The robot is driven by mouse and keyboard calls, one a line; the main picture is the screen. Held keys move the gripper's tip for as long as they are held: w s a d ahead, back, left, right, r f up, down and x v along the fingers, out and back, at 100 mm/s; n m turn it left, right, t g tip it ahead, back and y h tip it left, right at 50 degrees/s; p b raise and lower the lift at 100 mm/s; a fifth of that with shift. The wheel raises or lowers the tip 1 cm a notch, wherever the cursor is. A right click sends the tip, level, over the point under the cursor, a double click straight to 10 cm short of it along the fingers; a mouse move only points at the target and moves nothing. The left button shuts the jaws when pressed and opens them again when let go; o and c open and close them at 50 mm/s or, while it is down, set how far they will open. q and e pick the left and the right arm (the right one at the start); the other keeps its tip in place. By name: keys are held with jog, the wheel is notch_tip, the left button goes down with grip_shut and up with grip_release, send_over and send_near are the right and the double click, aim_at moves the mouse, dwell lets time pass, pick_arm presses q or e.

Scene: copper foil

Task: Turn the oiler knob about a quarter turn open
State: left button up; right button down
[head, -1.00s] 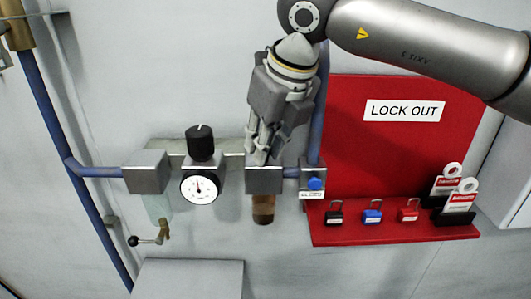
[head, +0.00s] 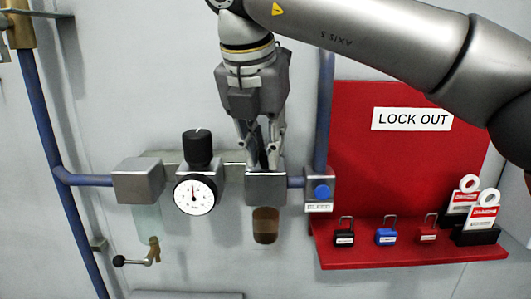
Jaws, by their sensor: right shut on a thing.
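The oiler is the grey metal block (head: 266,188) with an amber-brown bowl (head: 265,225) below it, right of the pressure gauge (head: 195,193). My right gripper (head: 260,163) comes down from above, with its fingertips at the top of the oiler block. It is shut on the oiler knob, which is mostly hidden between the fingers; only a dark part shows there. My left gripper is not in view.
A black regulator knob (head: 198,148) stands above the gauge, close left of my right gripper. A blue button (head: 321,192) is right of the oiler. A red lockout board (head: 350,150) with several padlocks and tags is farther right. A lever valve (head: 140,258) hangs lower left.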

jog(key=m+h, duration=0.1)
jog(key=m, duration=0.1)
jog(key=shift+a+r+m, duration=0.1)
jog(key=shift+m, duration=0.3)
jog(key=shift+w+m+g+h+p, duration=0.1)
jog(key=shift+m+g+h+p, duration=0.35)
jog(key=shift+m, duration=1.05)
jog(key=shift+g, duration=0.25)
jog(key=c, duration=1.3)
grip_release()
jog(key=shift+c, duration=0.2)
jog(key=v, duration=0.7)
jog(key=shift+r, duration=0.2)
jog(key=shift+a, duration=0.1)
